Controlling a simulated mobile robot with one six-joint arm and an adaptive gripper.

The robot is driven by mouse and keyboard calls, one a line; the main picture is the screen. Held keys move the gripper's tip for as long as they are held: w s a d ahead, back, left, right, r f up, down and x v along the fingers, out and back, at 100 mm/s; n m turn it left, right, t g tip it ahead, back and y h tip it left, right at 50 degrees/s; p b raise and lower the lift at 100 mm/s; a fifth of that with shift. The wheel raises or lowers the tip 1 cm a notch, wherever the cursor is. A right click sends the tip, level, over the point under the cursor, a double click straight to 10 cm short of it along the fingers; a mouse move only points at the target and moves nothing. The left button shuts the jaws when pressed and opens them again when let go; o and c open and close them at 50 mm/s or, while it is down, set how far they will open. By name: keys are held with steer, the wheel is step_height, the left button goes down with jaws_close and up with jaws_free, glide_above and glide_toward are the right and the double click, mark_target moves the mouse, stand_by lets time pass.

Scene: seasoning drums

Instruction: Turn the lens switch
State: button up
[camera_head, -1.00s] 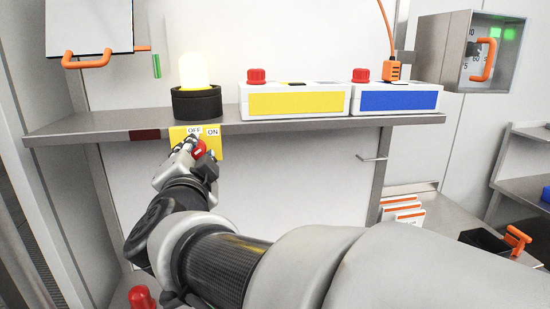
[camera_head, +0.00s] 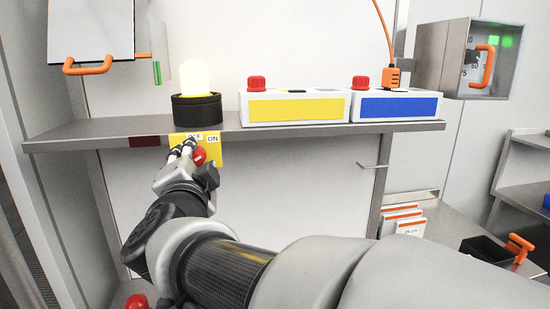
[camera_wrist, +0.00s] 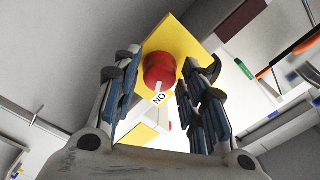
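The switch is a red round knob (camera_head: 199,156) with a white mark, on a yellow plate (camera_head: 214,152) at the shelf's front edge. The plate carries an ON label at right; the label left of it is partly hidden by my fingers. In the wrist view the red knob (camera_wrist: 159,70) lies between and beyond my fingertips, and its white mark runs toward the ON label. My gripper (camera_wrist: 160,88) is open, fingers on either side; contact is unclear. In the head view my gripper (camera_head: 187,152) covers the plate's left part. A glowing yellow lamp (camera_head: 195,77) in a black base stands above.
A metal shelf (camera_head: 290,130) carries a yellow-fronted box (camera_head: 295,107) and a blue-fronted box (camera_head: 398,105), each with a red button. A metal box with an orange handle (camera_head: 481,66) is at right. A metal hook (camera_head: 374,161) sticks out below the shelf.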

steer(key=shift+o, duration=0.4)
steer(key=shift+s, duration=0.1)
steer(key=v, duration=1.2)
steer(key=shift+f, duration=0.1)
